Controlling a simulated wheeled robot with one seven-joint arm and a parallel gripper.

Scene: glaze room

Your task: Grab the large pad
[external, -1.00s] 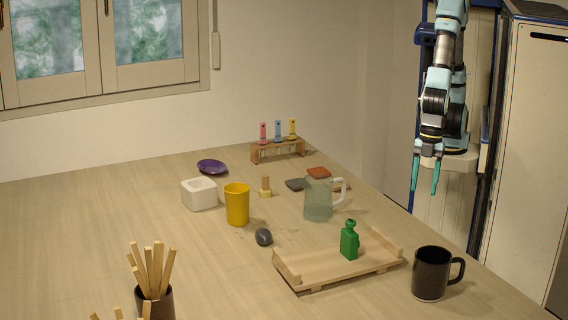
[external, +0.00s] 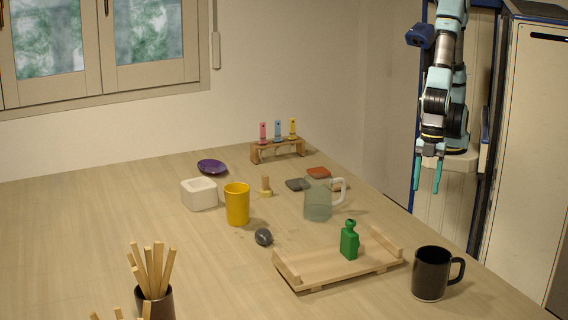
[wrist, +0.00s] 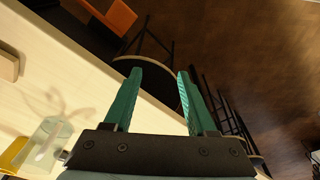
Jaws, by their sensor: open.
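Several thin flat pads lie on the table near the back right edge: a dark grey one (external: 296,184), an orange-red one (external: 318,173) and a tan one (external: 340,187) partly hidden by the glass jug. They look close in size, and I cannot tell which is the large pad. My gripper (external: 426,188) hangs fingers down, open and empty, beyond the table's right edge and apart from the pads. In the wrist view my gripper (wrist: 161,70) has its teal fingers spread with nothing between them. No pad is clearly seen there.
The frosted glass jug (external: 317,203) stands in front of the pads, and a wooden stamp (external: 265,187) stands left of them. A rack (external: 280,149) is behind. A yellow cup (external: 237,205), wooden tray (external: 335,270), green bottle (external: 349,241) and black mug (external: 431,275) stand nearer.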

